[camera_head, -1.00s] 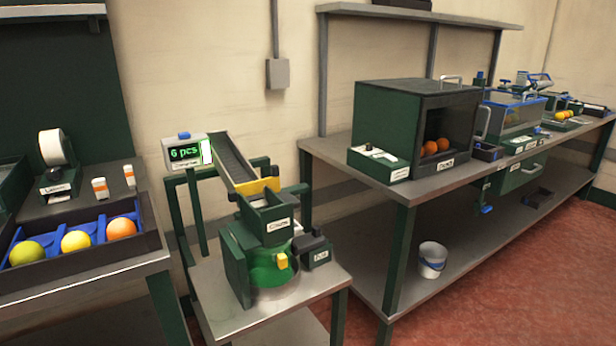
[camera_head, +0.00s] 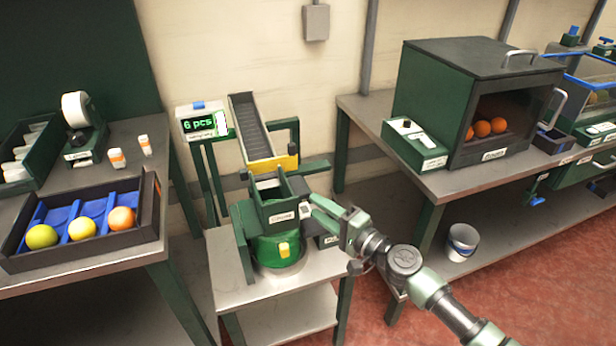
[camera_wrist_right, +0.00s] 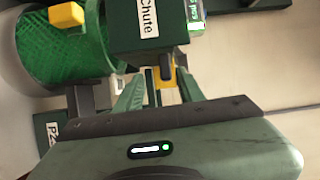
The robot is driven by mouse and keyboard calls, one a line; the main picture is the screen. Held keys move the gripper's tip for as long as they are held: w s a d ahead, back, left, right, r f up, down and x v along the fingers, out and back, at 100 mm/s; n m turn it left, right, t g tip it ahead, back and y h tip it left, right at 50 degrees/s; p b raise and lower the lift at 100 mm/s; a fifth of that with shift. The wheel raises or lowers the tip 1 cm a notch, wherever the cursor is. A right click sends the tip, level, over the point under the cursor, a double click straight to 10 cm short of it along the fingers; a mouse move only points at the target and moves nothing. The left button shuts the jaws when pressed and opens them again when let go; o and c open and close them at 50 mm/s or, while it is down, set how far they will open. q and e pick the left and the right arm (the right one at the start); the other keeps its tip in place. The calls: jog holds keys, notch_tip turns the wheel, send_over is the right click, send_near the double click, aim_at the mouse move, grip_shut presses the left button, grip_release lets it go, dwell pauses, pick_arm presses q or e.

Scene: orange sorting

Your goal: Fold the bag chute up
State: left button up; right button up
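The bag chute is a dark green open-topped box (camera_head: 268,207) with a white label, below the lower end of a sloped conveyor. Under it hangs a green mesh bag (camera_head: 278,250) with a yellow tag. My right gripper (camera_head: 308,205) is at the chute's right side. In the right wrist view, the chute (camera_wrist_right: 147,42) is just beyond the fingertips, and the bag (camera_wrist_right: 65,50) is at left. The fingers (camera_wrist_right: 158,88) stand apart, with dark and yellow parts showing between them; contact with the chute cannot be told. My left gripper is out of view.
The conveyor (camera_head: 250,125) has a yellow end and a display (camera_head: 200,122) reading "6 pcs". A tray (camera_head: 150,215) with fruit stands at left. A dark green box (camera_head: 430,85) with oranges is on the right bench. A bucket (camera_head: 462,242) stands on the lower shelf.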

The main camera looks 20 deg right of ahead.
aim_at(290, 179)
jog(key=shift+w+d+r+m+h, duration=0.1)
jog(key=shift+w+r+m+h, duration=0.15)
jog(key=shift+w, duration=0.35)
jog(key=shift+w+d+r+m+h, duration=0.15)
jog(key=shift+w+r+m, duration=0.1)
jog(key=shift+w, duration=0.3)
jog(key=x, duration=0.7)
jog(key=shift+p, duration=0.4)
grip_shut()
